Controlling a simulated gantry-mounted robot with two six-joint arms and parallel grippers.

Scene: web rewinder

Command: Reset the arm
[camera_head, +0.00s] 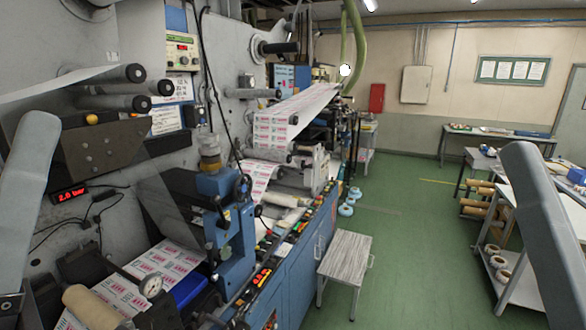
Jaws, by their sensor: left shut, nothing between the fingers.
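My left arm (32,190) comes down along the left edge of the head view.
The rewinder's rollers (110,88) and grey wall stand close on the left. A brown roll (92,306) sits at the bottom left. A small stool (345,258) stands beside the blue cabinet (300,265). The green floor (420,240) is clear toward the right-hand shelves.

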